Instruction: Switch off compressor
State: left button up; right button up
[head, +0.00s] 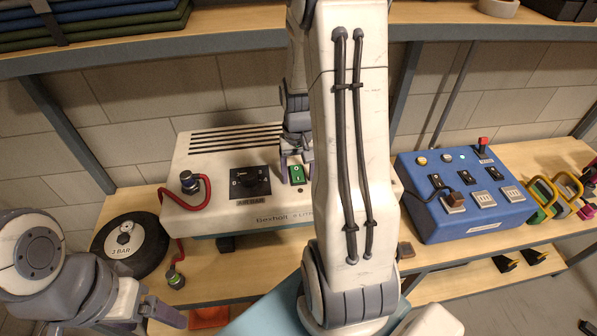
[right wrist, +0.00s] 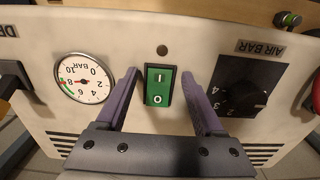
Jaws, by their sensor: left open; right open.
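The compressor (head: 190,155) is a white slotted box on the bench, with a black dial (head: 250,183) and a green rocker switch (head: 297,174) on its panel. In the right wrist view the switch (right wrist: 158,86) is marked I and O, beside a round gauge (right wrist: 84,78) whose needle I cannot read surely. Which side of the rocker is pressed I cannot tell. My right gripper (right wrist: 161,75) is open, its purple fingers on either side of the switch, apparently not touching it. My right arm hides part of the compressor's right side. My left gripper (head: 165,312) is open and empty at lower left.
A red hose (head: 202,196) runs beside the compressor's left end. A blue control box (head: 465,195) with switches and lamps stands right, with coloured clamp-like items (head: 560,195) beyond. A shelf (head: 230,38) crosses above.

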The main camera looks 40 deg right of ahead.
jog(key=shift+c, duration=0.3)
grip_shut()
jog(key=g+p, duration=0.1)
jog(key=p, duration=0.1)
jog(key=r+g+y+p, duration=0.1)
jog(key=p, duration=0.1)
jog(key=shift+w+d+p, duration=0.2)
jog(key=shift+w+p, duration=0.15)
jog(key=shift+p, duration=0.05)
jog(key=shift+w+d+f+g+y+p, duration=0.1)
jog(key=shift+f+g+y+p, duration=0.1)
jog(key=shift+g+y+p, duration=0.25)
jog(key=shift+o, duration=0.3)
grip_release()
